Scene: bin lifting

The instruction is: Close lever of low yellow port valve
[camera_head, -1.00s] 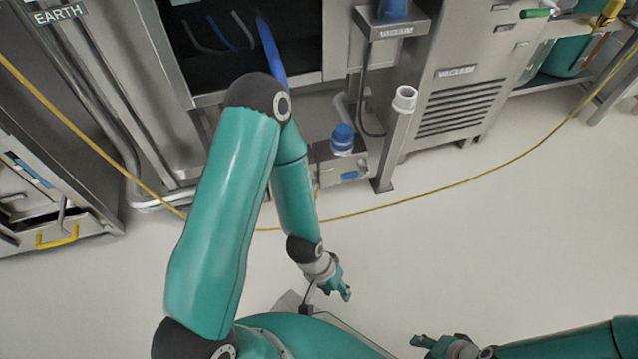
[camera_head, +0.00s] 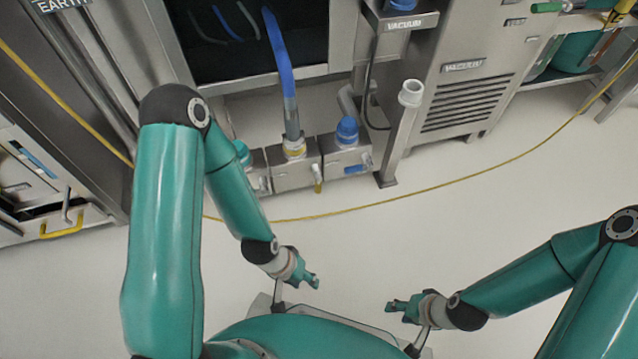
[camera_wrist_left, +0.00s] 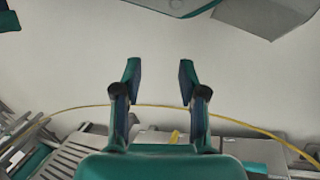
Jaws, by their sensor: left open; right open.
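The low port valve with a yellow ring (camera_head: 294,150) is the middle one of a row of steel port boxes, with a blue hose on top. Its small yellow lever (camera_head: 318,186) hangs down at the box's lower front right. In the left wrist view a small yellow piece (camera_wrist_left: 174,136), probably this lever, shows beyond the fingers. My left gripper (camera_head: 313,283) is open and empty, in front of the ports and well apart from the lever. It also shows in the left wrist view (camera_wrist_left: 160,70). My right gripper (camera_head: 392,307) is open and empty, to its right.
Beside the valve stands a blue-capped port (camera_head: 347,132) with a blue lever; my left arm partly hides a green-capped one (camera_head: 242,153). A steel post with a white top (camera_head: 410,93) stands right of them. A yellow cable (camera_head: 440,198) crosses the otherwise clear floor.

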